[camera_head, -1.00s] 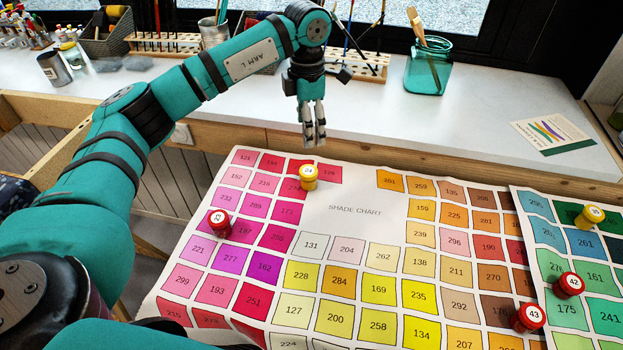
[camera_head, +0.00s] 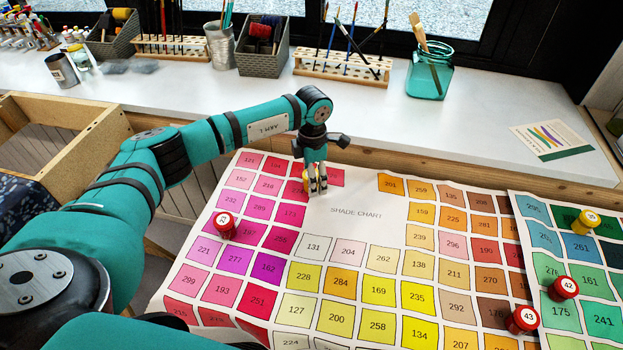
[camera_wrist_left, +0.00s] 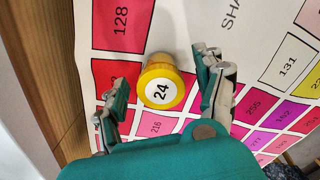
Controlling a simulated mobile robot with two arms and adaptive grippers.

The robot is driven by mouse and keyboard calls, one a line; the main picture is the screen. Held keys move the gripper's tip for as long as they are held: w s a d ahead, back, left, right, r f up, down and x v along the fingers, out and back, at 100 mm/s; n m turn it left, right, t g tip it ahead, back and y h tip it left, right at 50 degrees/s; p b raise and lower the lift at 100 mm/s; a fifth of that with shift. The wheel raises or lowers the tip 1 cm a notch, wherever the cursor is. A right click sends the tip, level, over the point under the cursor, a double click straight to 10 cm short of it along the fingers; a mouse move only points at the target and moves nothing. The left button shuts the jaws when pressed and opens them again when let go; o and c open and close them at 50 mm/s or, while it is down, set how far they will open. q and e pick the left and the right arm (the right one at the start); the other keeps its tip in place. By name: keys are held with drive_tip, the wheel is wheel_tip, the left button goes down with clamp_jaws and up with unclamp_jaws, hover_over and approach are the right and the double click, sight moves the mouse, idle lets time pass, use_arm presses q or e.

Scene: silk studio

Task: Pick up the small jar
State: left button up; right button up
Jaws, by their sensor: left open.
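The small jar with a yellow lid marked 24 (camera_wrist_left: 160,88) stands on the shade chart (camera_head: 345,235). In the head view its yellow edge (camera_head: 305,179) shows mostly hidden behind my left gripper (camera_head: 318,188). In the left wrist view my left gripper (camera_wrist_left: 165,98) is open, with one finger on each side of the jar. I cannot tell whether the fingers touch it. My right gripper is not in view.
Other small jars stand on the chart: a red one marked 23 (camera_head: 224,225), red ones marked 42 (camera_head: 563,289) and 43 (camera_head: 523,320), and a yellow one (camera_head: 586,222). A teal glass jar with brushes (camera_head: 429,80) stands on the windowsill counter behind.

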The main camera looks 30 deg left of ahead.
use_arm(q)
drive_tip(key=shift+f, duration=0.45)
drive_tip(key=c, duration=1.3)
drive_tip(key=shift+r, duration=0.1)
